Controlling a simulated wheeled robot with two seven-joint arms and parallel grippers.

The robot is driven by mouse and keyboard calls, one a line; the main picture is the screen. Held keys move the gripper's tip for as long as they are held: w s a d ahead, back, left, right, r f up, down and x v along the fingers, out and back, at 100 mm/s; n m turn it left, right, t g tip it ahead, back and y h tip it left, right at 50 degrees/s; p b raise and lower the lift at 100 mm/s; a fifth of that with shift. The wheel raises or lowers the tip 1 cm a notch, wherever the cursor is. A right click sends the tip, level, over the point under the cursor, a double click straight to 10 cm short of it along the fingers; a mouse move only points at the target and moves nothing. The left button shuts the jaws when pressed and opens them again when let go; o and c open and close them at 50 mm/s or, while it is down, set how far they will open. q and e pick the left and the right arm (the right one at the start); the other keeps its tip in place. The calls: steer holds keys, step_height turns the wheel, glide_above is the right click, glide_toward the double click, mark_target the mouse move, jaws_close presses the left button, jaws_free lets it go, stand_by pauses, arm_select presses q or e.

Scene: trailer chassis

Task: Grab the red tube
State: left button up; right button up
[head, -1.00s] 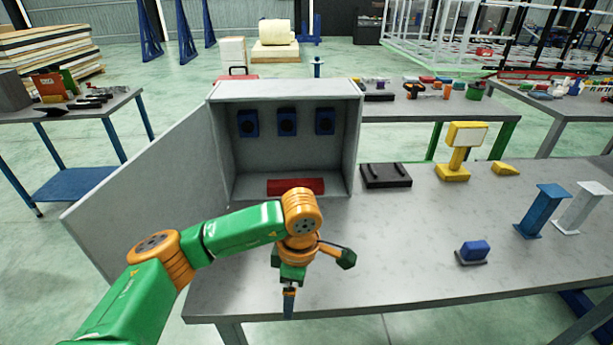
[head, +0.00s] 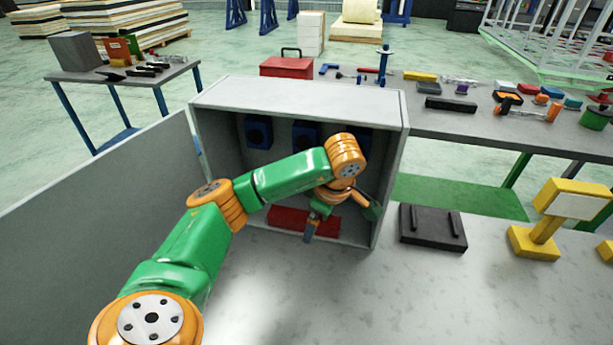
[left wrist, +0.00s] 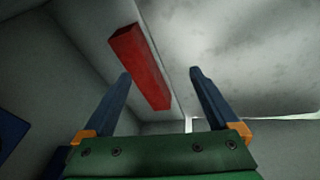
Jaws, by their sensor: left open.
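The red tube, a squared red bar (head: 288,219), lies on the floor of an open grey cabinet (head: 300,92). My left gripper (head: 309,232) is at the cabinet's opening, in front of the tube, and hides part of it. In the left wrist view the red bar (left wrist: 140,65) lies obliquely, ahead of and partly between the two blue fingers of my left gripper (left wrist: 160,73). The fingers are apart with nothing held. I cannot tell how far they are from the bar. My right gripper is not in view.
The cabinet door (head: 110,225) stands open at the left. Blue round-faced units (head: 258,132) are on its back wall, partly behind my arm. A black block with handles (head: 432,228) and a yellow stand (head: 545,235) are to the right. The front tabletop is clear.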

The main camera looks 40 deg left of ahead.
mark_target(304, 217)
arm_select(q)
steer(key=a, duration=0.1)
steer(key=w+a, duration=0.1)
steer(key=a, duration=0.1)
steer(key=a+p, duration=0.1)
steer(key=shift+w+a+f, duration=0.1)
steer(key=shift+w+a, duration=0.05)
steer(key=shift+w, duration=0.25)
steer(key=x, duration=0.5)
steer(key=shift+a+p, duration=0.2)
steer(key=shift+p, duration=0.1)
steer(key=shift+d, duration=0.1)
jaws_close()
